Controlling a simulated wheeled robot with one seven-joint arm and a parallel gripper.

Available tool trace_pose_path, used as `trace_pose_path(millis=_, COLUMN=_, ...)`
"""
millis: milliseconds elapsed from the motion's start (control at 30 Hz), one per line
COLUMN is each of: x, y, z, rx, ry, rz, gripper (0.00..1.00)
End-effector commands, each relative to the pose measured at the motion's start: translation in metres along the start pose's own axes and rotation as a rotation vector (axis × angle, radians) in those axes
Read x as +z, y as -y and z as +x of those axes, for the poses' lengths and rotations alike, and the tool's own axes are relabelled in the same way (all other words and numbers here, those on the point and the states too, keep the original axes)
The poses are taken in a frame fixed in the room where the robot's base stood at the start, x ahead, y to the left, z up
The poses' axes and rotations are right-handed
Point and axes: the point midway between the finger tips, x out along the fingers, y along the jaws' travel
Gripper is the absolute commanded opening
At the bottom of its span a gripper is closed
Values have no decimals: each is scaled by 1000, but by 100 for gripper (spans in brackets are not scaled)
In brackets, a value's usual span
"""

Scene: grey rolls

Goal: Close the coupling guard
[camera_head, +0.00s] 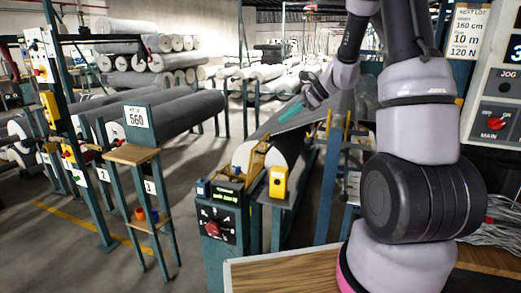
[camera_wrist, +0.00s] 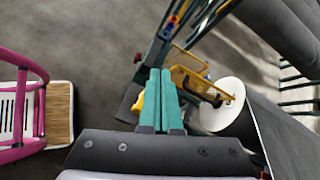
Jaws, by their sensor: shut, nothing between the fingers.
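My gripper (camera_head: 290,112) has teal fingers, shut and empty, above the grey roll in the head view. In the wrist view the closed fingers (camera_wrist: 160,72) point over the machine's end. A yellow frame-like part, which looks like the coupling guard (camera_wrist: 192,84), is beside the white end of the roll (camera_wrist: 221,106). The fingertips appear close to it in the picture, but I cannot tell whether they touch. In the head view the yellow guard (camera_head: 257,160) stands at the roll's near end. Its exact angle is unclear, and the fingers partly hide it in the wrist view.
A control post (camera_head: 217,215) with a red knob and a yellow box (camera_head: 278,182) stand at the machine's near end. A wooden stand (camera_head: 133,154) marked 560 is to the left. Open floor (camera_head: 80,240) lies at lower left. A pink-railed platform (camera_wrist: 58,112) shows in the wrist view.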

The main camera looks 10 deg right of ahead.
Motion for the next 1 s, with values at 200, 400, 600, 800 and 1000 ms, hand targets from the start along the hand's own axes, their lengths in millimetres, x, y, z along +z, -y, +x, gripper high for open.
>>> trace_pose_path(millis=200, x=-79, y=27, z=52, rx=-55, ry=59, rz=297, gripper=0)
trace_pose_path(millis=400, x=-111, y=35, z=72, rx=-85, ry=81, rz=410, gripper=0)
trace_pose_path(millis=600, x=-112, y=37, z=89, rx=-86, ry=83, rz=420, gripper=0)
trace_pose_path(millis=800, x=-109, y=40, z=130, rx=-83, ry=83, rz=419, gripper=0)
trace_pose_path(millis=1000, x=-107, y=44, z=172, rx=-84, ry=82, rz=417, gripper=0)
